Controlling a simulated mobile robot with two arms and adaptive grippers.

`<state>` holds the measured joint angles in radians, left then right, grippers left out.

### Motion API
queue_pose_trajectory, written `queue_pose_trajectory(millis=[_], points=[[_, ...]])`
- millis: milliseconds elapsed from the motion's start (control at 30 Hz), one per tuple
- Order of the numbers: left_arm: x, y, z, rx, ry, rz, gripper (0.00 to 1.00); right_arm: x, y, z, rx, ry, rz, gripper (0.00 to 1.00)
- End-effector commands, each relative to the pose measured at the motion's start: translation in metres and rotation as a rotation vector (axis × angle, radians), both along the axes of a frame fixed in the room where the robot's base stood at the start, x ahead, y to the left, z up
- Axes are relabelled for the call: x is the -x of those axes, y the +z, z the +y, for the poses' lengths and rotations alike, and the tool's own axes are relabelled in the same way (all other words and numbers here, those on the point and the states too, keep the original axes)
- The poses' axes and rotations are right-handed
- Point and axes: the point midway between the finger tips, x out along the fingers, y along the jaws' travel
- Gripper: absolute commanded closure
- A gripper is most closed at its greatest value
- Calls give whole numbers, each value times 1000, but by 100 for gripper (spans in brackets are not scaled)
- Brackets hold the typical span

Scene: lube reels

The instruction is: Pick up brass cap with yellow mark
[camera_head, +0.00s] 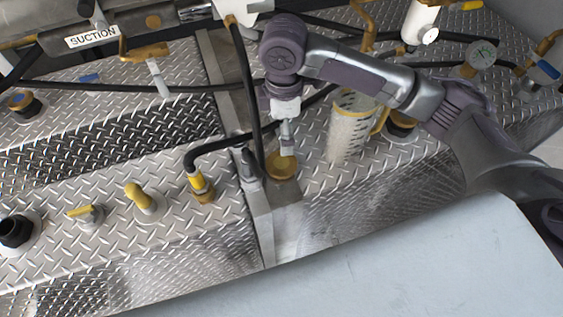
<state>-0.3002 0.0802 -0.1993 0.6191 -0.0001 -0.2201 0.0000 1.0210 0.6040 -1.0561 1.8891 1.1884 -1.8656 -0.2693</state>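A round brass cap (272,169) with a yellowish top sits at the metal divider, near the middle of the view. My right arm comes in from the right and bends down. Its gripper (287,150) points down directly over the cap, with its tip at or just above the top. The gripper shows narrow and edge-on, so I cannot tell whether its fingers are open or shut, or whether they touch the cap. My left gripper is not in view.
A black hose with a yellow-marked brass fitting (202,189) stands just left of the cap. Yellow valve handles (138,195) are at left. The pale surface (380,270) in front is clear.

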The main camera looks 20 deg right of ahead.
Motion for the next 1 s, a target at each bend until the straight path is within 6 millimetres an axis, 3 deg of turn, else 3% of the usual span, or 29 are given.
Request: queue_pose_trajectory(millis=[100,300,533,800,1000], points=[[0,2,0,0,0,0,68,2,-26,0,1,-1,6,0],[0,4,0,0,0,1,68,1,-58,1,-1,-1,2,0],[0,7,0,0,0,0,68,1,-73,3,0,1,1,0],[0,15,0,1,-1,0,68,2,-111,9,-1,0,1,0],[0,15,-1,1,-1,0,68,2,-118,9,-2,1,-2,0]])
